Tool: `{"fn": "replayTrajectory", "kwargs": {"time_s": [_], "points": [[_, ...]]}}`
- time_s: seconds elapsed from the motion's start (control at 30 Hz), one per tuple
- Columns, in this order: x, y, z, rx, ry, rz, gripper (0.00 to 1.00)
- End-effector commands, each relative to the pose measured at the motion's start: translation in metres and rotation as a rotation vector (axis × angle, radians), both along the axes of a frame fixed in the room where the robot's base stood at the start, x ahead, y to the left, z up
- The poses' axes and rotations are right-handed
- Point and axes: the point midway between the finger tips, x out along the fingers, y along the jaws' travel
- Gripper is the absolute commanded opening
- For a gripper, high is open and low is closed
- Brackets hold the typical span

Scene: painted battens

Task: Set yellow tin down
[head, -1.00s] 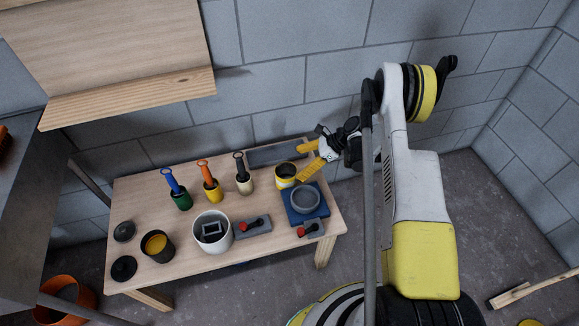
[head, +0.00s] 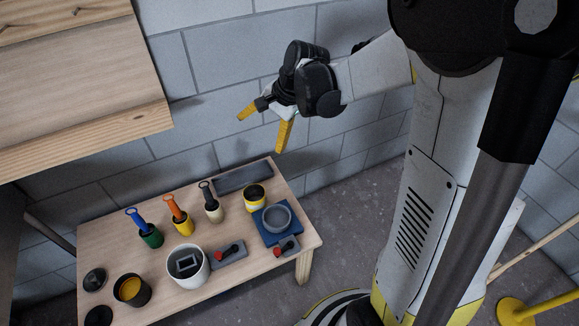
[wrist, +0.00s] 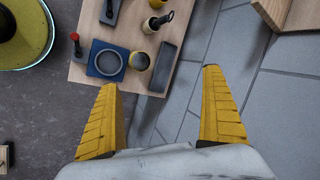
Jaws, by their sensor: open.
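The yellow tin (head: 255,200), with a pale band and a dark open top, stands upright on the wooden bench at its back right. It is right behind the blue mat (head: 262,236) that bears a grey round dish (head: 277,228). In the wrist view the tin (wrist: 138,62) is beside the mat's edge; whether they touch I cannot tell. My gripper (head: 261,134) is open and empty, well above and behind the tin. Its two yellow fingers are wide apart in the wrist view (wrist: 160,80).
The bench (head: 110,236) also holds a grey tray (head: 245,178), green, yellow and cream pots with handled tools, a white pot (head: 188,278), a dark tin with orange contents (head: 131,290) and red-knobbed grey blocks. A wooden shelf (head: 85,90) juts out at upper left; the block wall is behind.

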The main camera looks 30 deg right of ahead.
Motion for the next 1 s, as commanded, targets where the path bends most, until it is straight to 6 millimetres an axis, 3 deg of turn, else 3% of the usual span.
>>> {"fn": "replayTrajectory", "kwargs": {"time_s": [0.1, 0.2, 0.33, 0.5, 0.7, 1.0], "points": [[-0.043, 0.012, 0.037, -0.137, -0.086, 0.148, 0.96], [-0.079, 0.018, 0.059, -0.260, -0.158, 0.280, 0.96], [-0.126, 0.022, 0.076, -0.423, -0.245, 0.456, 0.96], [-0.176, 0.022, 0.081, -0.613, -0.336, 0.661, 0.96], [-0.203, 0.021, 0.078, -0.737, -0.388, 0.794, 0.96], [-0.206, 0.020, 0.077, -0.758, -0.397, 0.815, 0.96]]}}
